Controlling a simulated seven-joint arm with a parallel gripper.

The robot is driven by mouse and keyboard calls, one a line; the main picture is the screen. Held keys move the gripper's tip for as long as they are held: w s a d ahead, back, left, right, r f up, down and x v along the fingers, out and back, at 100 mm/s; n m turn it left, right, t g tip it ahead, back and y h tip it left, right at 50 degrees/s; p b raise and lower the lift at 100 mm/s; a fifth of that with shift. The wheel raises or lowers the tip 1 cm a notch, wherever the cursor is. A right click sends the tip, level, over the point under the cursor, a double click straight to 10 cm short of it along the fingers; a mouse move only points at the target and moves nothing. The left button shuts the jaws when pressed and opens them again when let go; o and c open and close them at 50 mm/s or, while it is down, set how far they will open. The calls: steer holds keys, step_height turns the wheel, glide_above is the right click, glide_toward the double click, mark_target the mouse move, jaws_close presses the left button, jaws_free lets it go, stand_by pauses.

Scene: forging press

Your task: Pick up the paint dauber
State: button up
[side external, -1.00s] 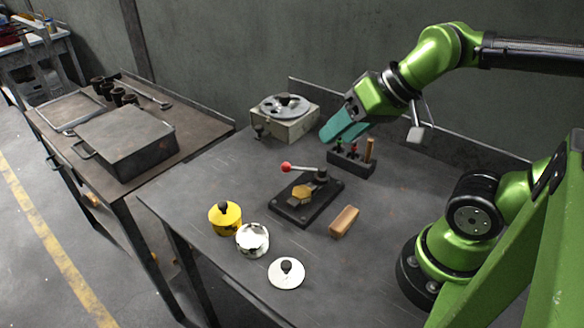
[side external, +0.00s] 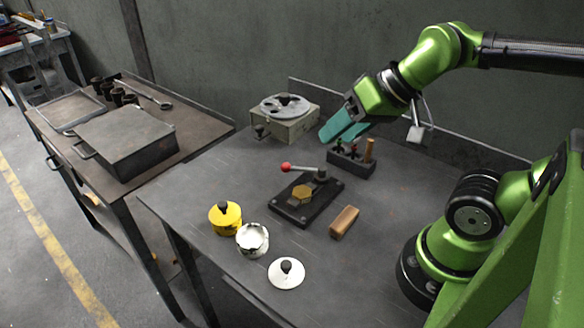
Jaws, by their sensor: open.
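My gripper (side external: 336,137), with two teal fingers, is open. It hangs above and slightly behind the left end of a dark rack (side external: 362,167). No object shows between the fingers. The rack holds several upright tools, including a red-tipped one (side external: 354,151) and one with a wooden handle (side external: 368,150); the fingers partly hide the left ones. I cannot tell for certain which thing is the paint dauber. At the front stand a yellow pot (side external: 226,220) with a dark knob and an open white pot (side external: 252,246). A white lid (side external: 287,281) with a dark knob lies beside them.
A dark clamp fixture (side external: 292,212) with a red-knobbed lever (side external: 300,169) holds a brass hexagonal piece (side external: 302,194). A wooden block (side external: 344,221) lies right of it. A grey device with a round plate (side external: 283,116) stands behind. The bench's left part is clear.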

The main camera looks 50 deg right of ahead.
steer(key=shift+c, duration=0.3)
steer(key=m+g+h, duration=0.2)
steer(key=m+g, duration=0.5)
steer(key=m, duration=2.1)
glide_above(371, 140)
steer(key=d, duration=0.1)
steer(key=f, duration=0.2)
steer(key=shift+a+f, duration=0.15)
steer(key=shift+f, duration=2.65)
steer(key=shift+a+f, duration=0.2)
steer(key=shift+f, duration=2.65)
steer(key=shift+a+f, duration=0.15)
steer(key=shift+f, duration=2.65)
